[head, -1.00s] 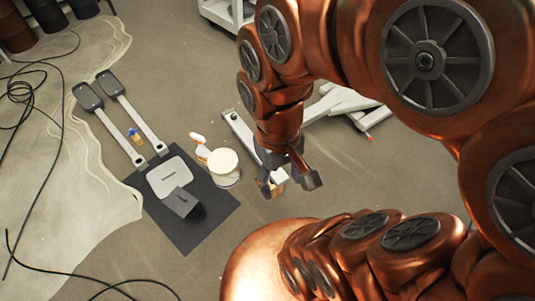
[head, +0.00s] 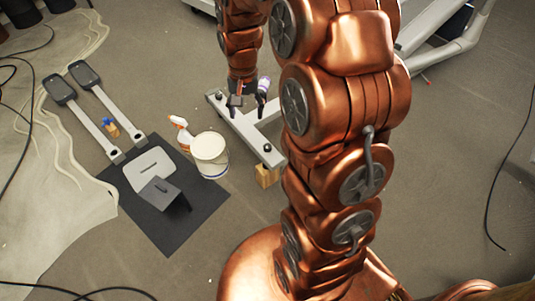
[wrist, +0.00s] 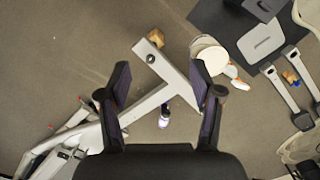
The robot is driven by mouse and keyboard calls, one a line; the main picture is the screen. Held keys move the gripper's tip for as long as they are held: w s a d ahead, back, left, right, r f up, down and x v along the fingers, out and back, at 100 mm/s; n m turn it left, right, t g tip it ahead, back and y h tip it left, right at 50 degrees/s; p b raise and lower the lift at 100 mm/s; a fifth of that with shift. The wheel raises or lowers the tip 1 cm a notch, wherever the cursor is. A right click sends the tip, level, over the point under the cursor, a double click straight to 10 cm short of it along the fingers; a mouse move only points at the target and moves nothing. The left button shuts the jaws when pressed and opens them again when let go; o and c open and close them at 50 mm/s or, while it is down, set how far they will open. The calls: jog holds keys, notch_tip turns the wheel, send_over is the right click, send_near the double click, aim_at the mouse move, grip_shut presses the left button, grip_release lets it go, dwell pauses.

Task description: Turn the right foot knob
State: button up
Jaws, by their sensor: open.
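The pale T-shaped elliptical base (head: 242,124) lies on the floor, with a crossbar and a long stem. A dark round knob (head: 267,148) sits on the crossbar's near end; it also shows in the wrist view (wrist: 151,58), between my fingers' lines. Another dark spot (head: 218,93) marks the far end, partly covered by a finger in the wrist view. I cannot tell which end counts as right. My gripper (head: 249,100) is open and empty, pointing down over the crossbar's far half, apart from the near knob. The wrist view shows both fingers (wrist: 160,72) spread.
A wooden block (head: 267,176) supports the near end. A white bucket (head: 210,156) and spray bottle (head: 180,124) stand left. Two pedal arms (head: 97,124) and a dark mat (head: 180,231) lie further left.

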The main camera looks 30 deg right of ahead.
jog(key=w+d+f+m+b, duration=0.1)
jog(key=w+d+f+b, duration=0.25)
jog(key=f, duration=0.45)
jog(key=w+d+f+m+b, duration=0.2)
jog(key=w+d+f+b, duration=0.15)
jog(key=f, duration=0.45)
jog(key=m+b, duration=0.3)
jog(key=b, duration=0.4)
send_over(268, 146)
jog(key=shift+t, duration=0.3)
notch_tip(268, 146, down, 16)
jog(key=shift+r, duration=0.2)
jog(key=shift+f+b, duration=1.45)
jog(key=shift+f, duration=2.35)
jog(key=c, duration=1.1)
jog(key=shift+c, duration=0.2)
jog(key=shift+w+r+n+p, duration=0.1)
jog(key=shift+r+n+p, duration=0.05)
jog(key=shift+n+p, duration=0.35)
